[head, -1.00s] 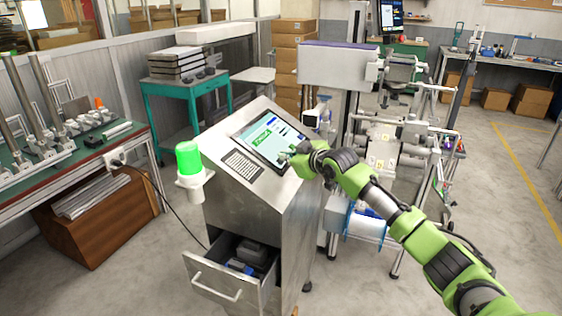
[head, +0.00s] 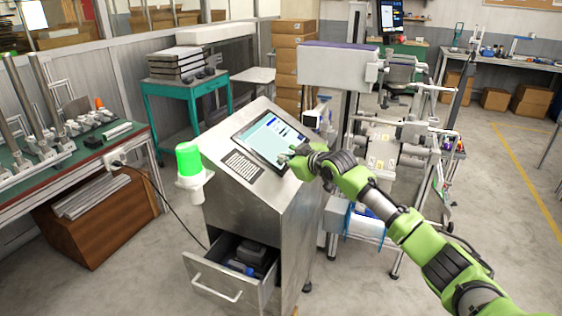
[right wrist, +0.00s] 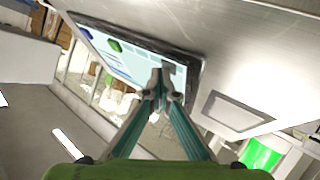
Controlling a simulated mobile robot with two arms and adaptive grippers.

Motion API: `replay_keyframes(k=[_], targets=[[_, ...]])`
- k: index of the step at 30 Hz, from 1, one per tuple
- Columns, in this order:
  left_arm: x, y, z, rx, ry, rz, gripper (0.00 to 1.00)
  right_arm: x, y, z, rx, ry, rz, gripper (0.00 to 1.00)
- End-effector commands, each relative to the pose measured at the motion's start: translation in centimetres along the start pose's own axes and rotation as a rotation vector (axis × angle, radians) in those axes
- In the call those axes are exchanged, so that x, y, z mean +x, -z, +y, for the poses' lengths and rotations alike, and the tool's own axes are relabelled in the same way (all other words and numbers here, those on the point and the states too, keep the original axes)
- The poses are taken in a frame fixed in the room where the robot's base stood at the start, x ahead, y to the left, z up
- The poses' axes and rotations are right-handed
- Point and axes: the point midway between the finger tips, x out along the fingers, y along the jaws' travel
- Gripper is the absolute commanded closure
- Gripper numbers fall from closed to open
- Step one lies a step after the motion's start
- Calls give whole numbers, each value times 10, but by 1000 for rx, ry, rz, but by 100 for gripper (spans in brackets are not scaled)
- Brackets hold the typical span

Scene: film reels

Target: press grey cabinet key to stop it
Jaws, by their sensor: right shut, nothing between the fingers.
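The grey metal cabinet (head: 235,205) stands in the middle of the head view with a sloped top. A tablet-like screen (head: 268,138) and a small keypad (head: 242,165) sit on that slope. The screen shows a pale page with a dark blue patch; single keys are too small to read. My right gripper (head: 285,160) is shut and empty at the screen's lower right edge. In the right wrist view, its closed fingertips (right wrist: 160,74) lie over the screen (right wrist: 125,50); I cannot tell whether they touch it. My left gripper is not in view.
A lit green lamp (head: 189,160) is on the cabinet's left side. Its lower drawer (head: 225,284) is open, with dark items inside. A metal reel machine (head: 385,140) stands close on the right. A workbench (head: 75,160) is at left.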

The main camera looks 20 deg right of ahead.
Motion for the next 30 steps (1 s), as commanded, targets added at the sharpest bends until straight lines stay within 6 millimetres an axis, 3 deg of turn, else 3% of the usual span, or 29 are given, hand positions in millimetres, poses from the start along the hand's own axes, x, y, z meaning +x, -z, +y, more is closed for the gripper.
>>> replay_keyframes(k=[7,20,30], targets=[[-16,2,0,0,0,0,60,-10,8,7,0,0,-2,100],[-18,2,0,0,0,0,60,-12,9,9,0,0,0,100],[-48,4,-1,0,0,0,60,-33,26,25,0,-1,0,100]])
